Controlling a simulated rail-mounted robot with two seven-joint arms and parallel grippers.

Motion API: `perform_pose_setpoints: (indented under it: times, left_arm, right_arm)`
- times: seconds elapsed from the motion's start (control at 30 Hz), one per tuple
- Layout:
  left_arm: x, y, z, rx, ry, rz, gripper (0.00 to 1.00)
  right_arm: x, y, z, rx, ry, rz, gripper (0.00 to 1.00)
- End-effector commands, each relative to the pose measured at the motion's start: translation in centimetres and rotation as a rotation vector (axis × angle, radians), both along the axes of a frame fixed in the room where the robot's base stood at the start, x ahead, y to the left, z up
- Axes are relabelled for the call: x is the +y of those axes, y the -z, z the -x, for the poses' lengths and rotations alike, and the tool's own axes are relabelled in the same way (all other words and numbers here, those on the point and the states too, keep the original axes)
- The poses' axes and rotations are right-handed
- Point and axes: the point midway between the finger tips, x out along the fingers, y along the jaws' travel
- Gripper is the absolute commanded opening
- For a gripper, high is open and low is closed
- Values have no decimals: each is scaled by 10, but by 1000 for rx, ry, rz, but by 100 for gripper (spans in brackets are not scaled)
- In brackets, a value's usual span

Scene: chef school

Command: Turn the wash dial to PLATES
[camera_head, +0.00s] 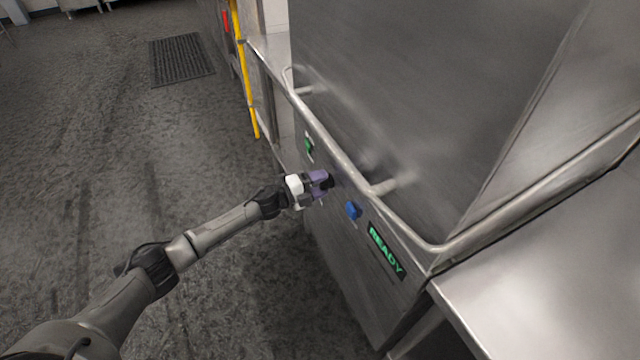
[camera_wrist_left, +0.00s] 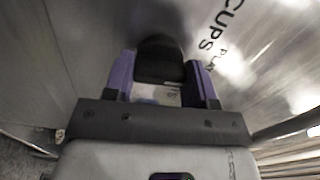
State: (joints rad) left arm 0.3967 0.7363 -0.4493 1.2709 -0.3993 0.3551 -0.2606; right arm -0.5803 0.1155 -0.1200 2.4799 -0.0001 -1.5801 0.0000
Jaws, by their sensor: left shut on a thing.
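The wash dial is a black knob (camera_head: 329,181) on the steel front panel of the dishwasher (camera_head: 345,262). In the left wrist view the dial (camera_wrist_left: 160,58) sits between the purple fingers of my left gripper (camera_wrist_left: 161,82). My left gripper (camera_head: 320,184) is shut on the dial and partly covers it in the head view. In the wrist view the printed word CUPS and a partly readable word starting with PL stand to the right of the dial. The dial's pointer mark cannot be made out. My right gripper is not in view.
A green button (camera_head: 308,146) is left of the dial and a blue knob (camera_head: 353,210) is right of it. A display (camera_head: 386,250) reads READY. A bar handle (camera_head: 340,158) runs just above the panel.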

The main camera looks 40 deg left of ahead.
Motion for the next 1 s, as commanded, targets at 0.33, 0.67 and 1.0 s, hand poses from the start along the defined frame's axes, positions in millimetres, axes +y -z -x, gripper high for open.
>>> perform_pose_setpoints:
  times: [0.33, 0.67, 1.0]
  left_arm:
    - [0, 0, 0, -43, 1, -91, 27]
    - [0, 0, 0, -48, 1, -101, 27]
    - [0, 0, 0, -48, 1, -101, 68]
  right_arm:
    - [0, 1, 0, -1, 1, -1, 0]
    - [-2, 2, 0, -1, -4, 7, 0]
    - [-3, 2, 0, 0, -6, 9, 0]
